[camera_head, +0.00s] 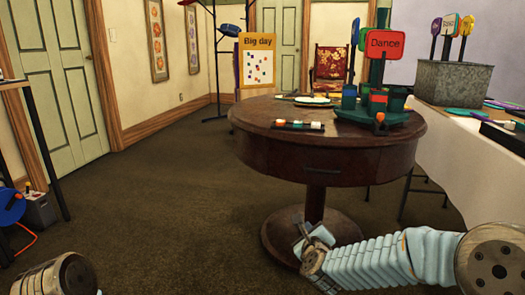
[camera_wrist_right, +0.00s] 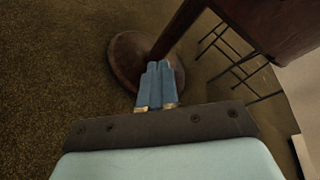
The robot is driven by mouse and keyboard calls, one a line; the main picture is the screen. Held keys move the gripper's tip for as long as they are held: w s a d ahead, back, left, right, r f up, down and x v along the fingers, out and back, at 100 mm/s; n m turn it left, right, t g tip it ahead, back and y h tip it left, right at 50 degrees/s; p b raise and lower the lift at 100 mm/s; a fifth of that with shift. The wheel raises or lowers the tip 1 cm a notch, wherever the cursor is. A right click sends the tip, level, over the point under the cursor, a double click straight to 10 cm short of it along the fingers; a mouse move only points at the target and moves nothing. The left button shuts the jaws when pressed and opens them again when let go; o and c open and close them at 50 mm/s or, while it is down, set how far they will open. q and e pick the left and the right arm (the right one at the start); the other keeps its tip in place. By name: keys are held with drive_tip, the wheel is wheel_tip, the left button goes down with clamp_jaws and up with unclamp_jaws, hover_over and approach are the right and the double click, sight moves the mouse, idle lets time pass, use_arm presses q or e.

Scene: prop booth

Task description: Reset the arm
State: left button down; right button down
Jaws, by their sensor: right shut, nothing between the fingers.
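My right arm comes in from the lower right of the head view. Its gripper (camera_head: 304,232) is low, in front of the round table's pedestal base. In the right wrist view the gripper's two blue fingers (camera_wrist_right: 158,82) lie side by side, shut, with nothing between them. The floor and the pedestal base (camera_wrist_right: 130,62) show beyond the fingertips. Of my left arm only a rounded link (camera_head: 62,275) shows at the bottom left of the head view; its gripper is out of view.
The round wooden table (camera_head: 300,150) holds a green stand (camera_head: 352,116) with cups, a red "Dance" sign (camera_head: 384,44) and several small items. A white-clothed table (camera_head: 450,160) with a metal planter (camera_head: 452,82) stands right. A blue reel (camera_head: 10,207) lies left. The carpet at left centre is clear.

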drive_tip(key=s+a+f+n+g+y, duration=0.15)
drive_tip(key=f+n, duration=0.25)
drive_tip(key=f, duration=0.4)
drive_tip(key=s+f+n+g+y, duration=0.1)
drive_tip(key=s+f+n+g, duration=0.15)
drive_tip(key=f+n, duration=0.4)
drive_tip(key=s+a+f+n+g+y, duration=0.3)
drive_tip(key=s+f+n+g, duration=0.7)
drive_tip(key=s+f+n, duration=1.05)
drive_tip(key=s+r+m+p, duration=0.4)
drive_tip(key=s+r+p, duration=0.2)
drive_tip(key=r+p, duration=0.7)
drive_tip(key=p, duration=0.3)
drive_tip(key=shift+s+a+r, duration=0.15)
drive_tip(key=shift+a+r, duration=0.1)
drive_tip(key=shift+a, duration=0.15)
drive_tip(key=shift+f, duration=0.1)
drive_tip(key=shift+d, duration=0.1)
